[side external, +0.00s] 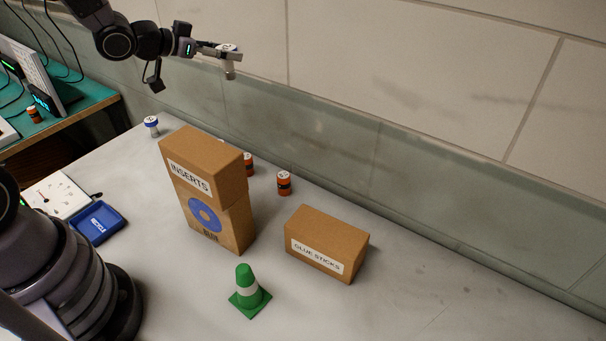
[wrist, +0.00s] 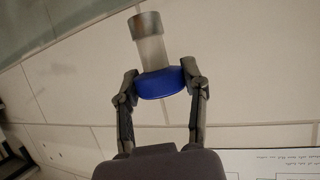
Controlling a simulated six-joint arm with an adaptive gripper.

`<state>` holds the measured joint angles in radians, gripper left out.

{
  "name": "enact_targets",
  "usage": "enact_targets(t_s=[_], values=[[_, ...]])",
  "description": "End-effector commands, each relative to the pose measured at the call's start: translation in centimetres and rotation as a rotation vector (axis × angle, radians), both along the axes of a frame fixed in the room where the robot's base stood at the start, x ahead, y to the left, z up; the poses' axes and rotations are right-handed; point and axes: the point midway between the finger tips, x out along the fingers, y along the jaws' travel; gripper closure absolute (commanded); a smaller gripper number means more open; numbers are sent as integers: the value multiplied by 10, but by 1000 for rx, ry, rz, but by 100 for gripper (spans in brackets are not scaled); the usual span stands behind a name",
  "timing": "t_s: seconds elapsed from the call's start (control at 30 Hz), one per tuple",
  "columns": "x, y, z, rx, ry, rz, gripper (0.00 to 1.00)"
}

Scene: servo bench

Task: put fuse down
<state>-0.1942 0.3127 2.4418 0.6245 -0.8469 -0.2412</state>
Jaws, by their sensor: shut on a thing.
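My gripper (wrist: 161,78) is shut on a fuse (wrist: 150,50), with its fingers on either side of the fuse's blue end. The fuse has a clear body and a grey metal cap. In the side view my gripper (side external: 222,53) holds the fuse (side external: 229,70) high above the back of the bench, roughly upright and touching nothing below. A similar blue-and-white fuse (side external: 151,124) stands on the bench at the back left. Two orange-and-black fuses (side external: 284,183) (side external: 249,164) stand behind the boxes; the left one is partly hidden.
An INSERTS box (side external: 203,165) sits on another carton (side external: 222,222), a tall obstacle. A GLUE STICKS box (side external: 327,243) and green cone (side external: 249,291) stand nearby. A blue RECYCLE tray (side external: 98,222) lies left. The bench's right side is clear; a wall runs behind.

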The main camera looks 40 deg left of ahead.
Motion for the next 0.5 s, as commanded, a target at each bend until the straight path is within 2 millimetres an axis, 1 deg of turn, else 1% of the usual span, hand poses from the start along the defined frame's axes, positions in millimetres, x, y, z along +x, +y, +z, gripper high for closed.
enact_targets(t_s=[0.27,0.37,0.5], values=[[0,0,2,0,-2,-1,93],[1,0,11,0,-6,-3,93],[1,0,34,1,-9,-2,93]])
